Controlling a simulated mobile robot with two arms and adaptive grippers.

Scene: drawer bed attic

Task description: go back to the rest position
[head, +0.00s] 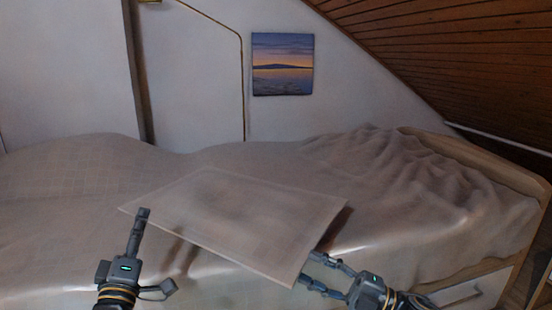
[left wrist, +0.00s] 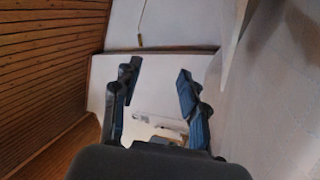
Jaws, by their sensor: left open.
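My left gripper (head: 156,250) is open and empty in the head view, in front of the left part of a flat beige board (head: 240,215). In the left wrist view its two fingers (left wrist: 158,85) stand wide apart with nothing between them. The board appears tilted above the bed, its near corner pointing toward me. My right gripper (head: 312,269) is at the board's right edge, close to the near corner. Its fingertips are partly against or behind that edge, so whether they hold the board is unclear.
A bed (head: 80,170) with a rumpled beige cover fills the middle. Its wooden frame (head: 480,160) and a drawer front (head: 460,292) are at the right. A sloped wooden ceiling (head: 460,60) comes down at the upper right. A picture (head: 283,64) hangs on the wall.

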